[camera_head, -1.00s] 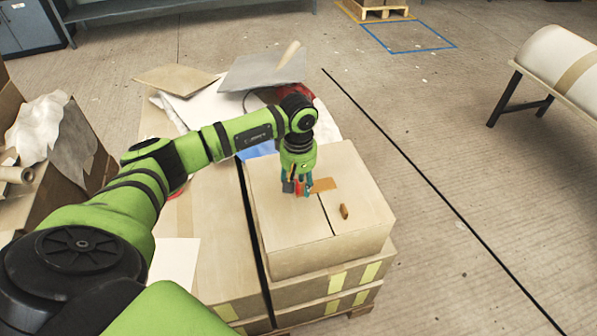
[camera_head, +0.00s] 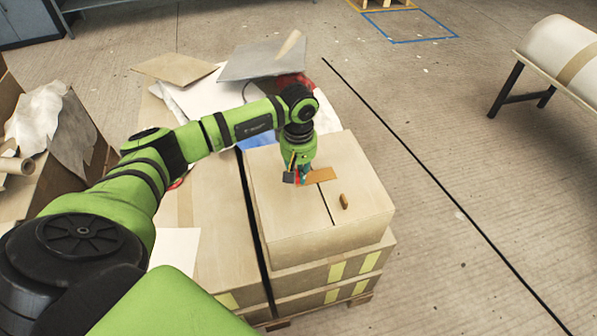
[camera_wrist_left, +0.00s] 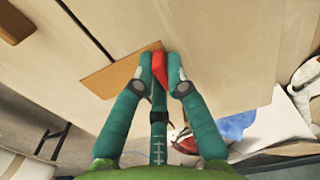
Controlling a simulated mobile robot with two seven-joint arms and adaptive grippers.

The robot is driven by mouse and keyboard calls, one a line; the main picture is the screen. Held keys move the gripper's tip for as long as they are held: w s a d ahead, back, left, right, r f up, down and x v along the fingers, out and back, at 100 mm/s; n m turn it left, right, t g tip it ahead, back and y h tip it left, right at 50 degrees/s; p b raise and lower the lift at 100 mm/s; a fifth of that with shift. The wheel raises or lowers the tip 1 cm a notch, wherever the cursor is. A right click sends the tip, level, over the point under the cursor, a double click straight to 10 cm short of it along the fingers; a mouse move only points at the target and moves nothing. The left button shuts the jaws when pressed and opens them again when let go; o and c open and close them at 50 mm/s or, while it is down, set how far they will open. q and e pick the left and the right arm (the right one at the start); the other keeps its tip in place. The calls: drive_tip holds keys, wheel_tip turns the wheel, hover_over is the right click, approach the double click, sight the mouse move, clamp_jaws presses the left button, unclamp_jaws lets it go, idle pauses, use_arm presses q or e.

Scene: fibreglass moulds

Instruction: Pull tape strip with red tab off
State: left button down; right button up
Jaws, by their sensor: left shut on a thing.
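An orange-brown tape strip (camera_head: 321,175) lies across the dark seam on top of the cardboard box (camera_head: 280,215). It also shows in the left wrist view (camera_wrist_left: 112,76), reaching left from my fingers. Its red tab (camera_wrist_left: 160,68) is pinched between the teal fingertips of my left gripper (camera_wrist_left: 163,78), which also shows in the head view (camera_head: 301,177). The strip's end by the tab looks raised; I cannot tell how much of it still touches the box. My right gripper is not in view.
The box rests on stacked cartons (camera_head: 330,275) with yellow tape. Grey and white sheets (camera_head: 262,62) lie behind. The floor at right is open up to a bench (camera_head: 560,62).

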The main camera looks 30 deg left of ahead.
use_arm(q)
drive_tip(key=shift+r, duration=0.3)
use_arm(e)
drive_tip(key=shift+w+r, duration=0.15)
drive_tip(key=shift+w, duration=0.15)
use_arm(q)
drive_tip(key=shift+r, duration=0.2)
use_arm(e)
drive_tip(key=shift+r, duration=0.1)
use_arm(q)
drive_tip(key=shift+r+p, duration=0.2)
drive_tip(key=shift+p, duration=0.1)
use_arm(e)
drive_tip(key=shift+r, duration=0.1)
use_arm(q)
wheel_tip(320, 180, up, 10)
drive_tip(key=p, duration=0.5)
drive_tip(key=shift+f+p, duration=0.15)
drive_tip(key=shift+p, duration=0.2)
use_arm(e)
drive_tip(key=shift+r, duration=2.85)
